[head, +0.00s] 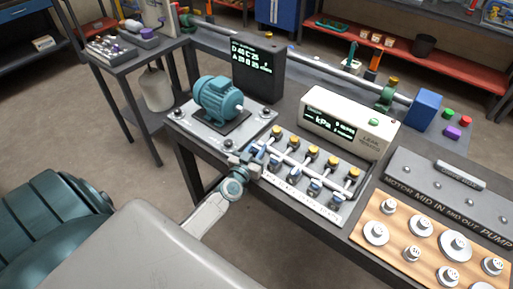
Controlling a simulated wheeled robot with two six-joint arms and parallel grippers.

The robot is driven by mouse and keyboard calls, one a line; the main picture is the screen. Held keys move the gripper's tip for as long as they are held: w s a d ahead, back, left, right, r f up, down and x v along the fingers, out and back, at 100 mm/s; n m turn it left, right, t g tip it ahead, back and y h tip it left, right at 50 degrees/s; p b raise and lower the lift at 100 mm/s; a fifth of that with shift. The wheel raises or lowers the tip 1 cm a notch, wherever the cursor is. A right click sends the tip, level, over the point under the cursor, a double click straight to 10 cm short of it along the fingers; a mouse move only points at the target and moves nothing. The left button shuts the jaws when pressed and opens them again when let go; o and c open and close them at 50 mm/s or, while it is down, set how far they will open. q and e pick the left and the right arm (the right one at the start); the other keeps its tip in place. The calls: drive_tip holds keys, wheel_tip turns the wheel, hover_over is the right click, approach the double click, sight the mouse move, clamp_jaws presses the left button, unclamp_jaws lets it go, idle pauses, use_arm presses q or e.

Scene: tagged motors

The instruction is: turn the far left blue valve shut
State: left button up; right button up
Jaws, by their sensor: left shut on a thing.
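A white valve panel (328,208) lies on the dark bench, with a row of blue valves along its front and yellow-topped knobs behind them. The far left blue valve (258,148) is at the panel's left end, partly hidden by my gripper. My left gripper (252,158) is shut on this valve; its jaws cover much of the handle, so its exact angle is hard to tell. Other blue valves, such as one further right (315,187), stand free of the gripper. My right gripper is not in view.
A teal motor (219,99) on a grey plate stands just left of the panel. A pale kPa gauge box (348,121) and a dark display box (258,70) stand behind. A wooden board (392,249) with several metal weights is at the right.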

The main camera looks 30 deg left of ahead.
use_arm(q)
drive_tip(key=o, duration=0.9)
drive_tip(key=shift+s, duration=0.1)
drive_tip(key=s, duration=0.3)
drive_tip(key=s+d, duration=0.1)
drive_tip(key=s, duration=0.6)
drive_tip(key=shift+s+d, duration=0.25)
drive_tip(key=shift+s, duration=0.05)
